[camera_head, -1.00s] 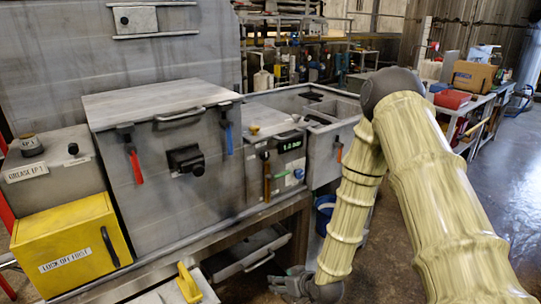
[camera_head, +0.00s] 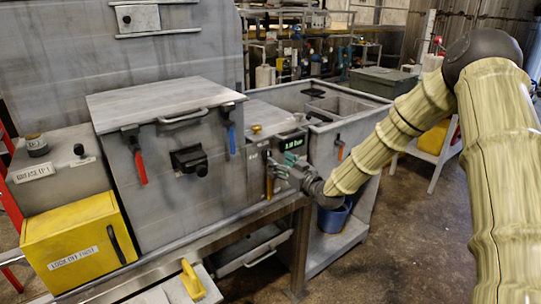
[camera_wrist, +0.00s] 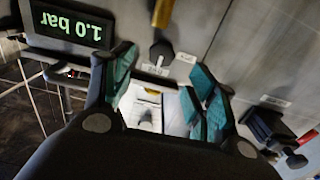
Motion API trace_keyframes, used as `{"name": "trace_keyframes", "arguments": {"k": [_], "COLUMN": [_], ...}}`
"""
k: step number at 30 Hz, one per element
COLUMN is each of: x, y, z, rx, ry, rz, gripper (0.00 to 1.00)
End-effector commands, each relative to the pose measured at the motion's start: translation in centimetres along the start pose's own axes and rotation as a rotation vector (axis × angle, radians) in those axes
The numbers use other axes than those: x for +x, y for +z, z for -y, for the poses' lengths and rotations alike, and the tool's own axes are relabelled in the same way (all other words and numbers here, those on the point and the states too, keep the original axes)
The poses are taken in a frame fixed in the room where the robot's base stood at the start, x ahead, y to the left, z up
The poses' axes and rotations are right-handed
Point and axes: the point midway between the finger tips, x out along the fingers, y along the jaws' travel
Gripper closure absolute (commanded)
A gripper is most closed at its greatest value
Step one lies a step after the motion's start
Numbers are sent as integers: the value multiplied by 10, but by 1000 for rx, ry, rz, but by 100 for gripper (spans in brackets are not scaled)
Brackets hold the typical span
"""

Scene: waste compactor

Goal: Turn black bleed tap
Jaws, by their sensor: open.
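My gripper (camera_head: 281,170) is open, with teal finger pads, in front of the small grey panel with the green-lit display (camera_head: 293,143). In the wrist view my gripper (camera_wrist: 160,82) has its fingers apart and nothing held between them. A black tap-like fitting (camera_wrist: 160,51) shows just beyond the fingertips, with a small white label beside it; I cannot tell for certain that it is the bleed tap. A brass-coloured part (camera_wrist: 163,13) lies in line with it. In the head view a brown handle (camera_head: 268,187) hangs left of the fingers, which partly hide the panel.
The display (camera_wrist: 70,24) reads 1.0 bar, upside down in the wrist view. Left are a blue handle (camera_head: 232,140), a red handle (camera_head: 141,168), a black knob (camera_head: 188,159) and a yellow box (camera_head: 72,245). An open grey bin (camera_head: 345,105) stands to the right.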

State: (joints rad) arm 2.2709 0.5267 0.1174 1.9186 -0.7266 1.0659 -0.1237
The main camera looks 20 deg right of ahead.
Motion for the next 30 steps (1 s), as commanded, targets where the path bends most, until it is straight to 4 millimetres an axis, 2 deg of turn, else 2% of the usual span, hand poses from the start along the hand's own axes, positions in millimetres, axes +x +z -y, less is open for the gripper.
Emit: {"name": "trace_keyframes", "arguments": {"k": [6,12,25,30], "x": [35,55,62,62], "y": [-1,0,0,0], "z": [1,0,0,0], "rx": [0,0,1,1], "ry": [0,0,0,0], "rz": [1,1,0,1], "gripper": [42,42,42,73]}}
